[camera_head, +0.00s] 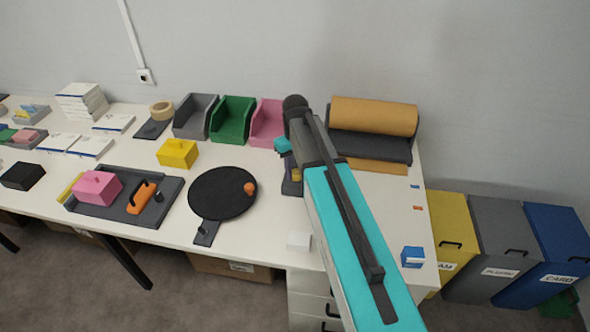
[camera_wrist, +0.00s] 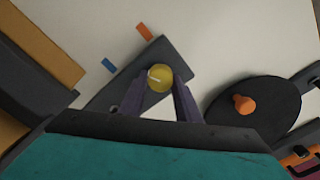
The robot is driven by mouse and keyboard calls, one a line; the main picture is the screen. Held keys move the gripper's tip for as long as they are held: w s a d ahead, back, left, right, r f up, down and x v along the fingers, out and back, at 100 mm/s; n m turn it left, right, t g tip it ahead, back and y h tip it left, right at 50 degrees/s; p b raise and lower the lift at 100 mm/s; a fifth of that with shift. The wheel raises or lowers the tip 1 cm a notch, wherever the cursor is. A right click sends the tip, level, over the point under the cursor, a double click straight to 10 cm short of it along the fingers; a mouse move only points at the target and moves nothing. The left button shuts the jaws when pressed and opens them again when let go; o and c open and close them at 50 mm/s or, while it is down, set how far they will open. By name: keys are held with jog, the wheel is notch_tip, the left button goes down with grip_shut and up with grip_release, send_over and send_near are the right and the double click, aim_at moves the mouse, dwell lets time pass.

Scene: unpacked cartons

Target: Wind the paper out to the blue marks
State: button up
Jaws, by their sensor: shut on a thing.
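The roll of brown paper (camera_head: 373,115) lies in a dark dispenser (camera_head: 370,147) at the back right of the table. A short strip of paper (camera_head: 378,166) shows at its front; it also shows in the wrist view (camera_wrist: 45,40). One blue mark (camera_head: 414,187) lies right of the strip, with an orange mark (camera_head: 418,208) nearer the front. In the wrist view, another blue mark (camera_wrist: 108,65) and orange mark (camera_wrist: 144,32) lie beside the paper, and a gap parts the paper from that blue mark. My gripper (camera_wrist: 158,82) is shut on a yellow knob (camera_wrist: 158,76) over a dark plate (camera_wrist: 128,78).
A black turntable (camera_head: 222,192) with an orange knob stands left of my gripper. Grey, green and pink bins (camera_head: 233,119) stand along the back. A blue box (camera_head: 412,257) sits at the front right. My arm hides part of the table left of the dispenser.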

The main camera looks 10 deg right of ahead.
aim_at(296, 171)
jog(key=m, duration=0.5)
jog(key=shift+d, duration=0.1)
jog(key=m, duration=0.5)
jog(key=shift+d+m, duration=0.1)
jog(key=shift+m, duration=0.2)
jog(key=o, duration=1.1)
jog(key=shift+c, duration=0.2)
jog(key=shift+r, duration=0.15)
notch_tip(296, 171, up, 14)
jog(key=b, duration=0.2)
jog(key=shift+f, duration=0.25)
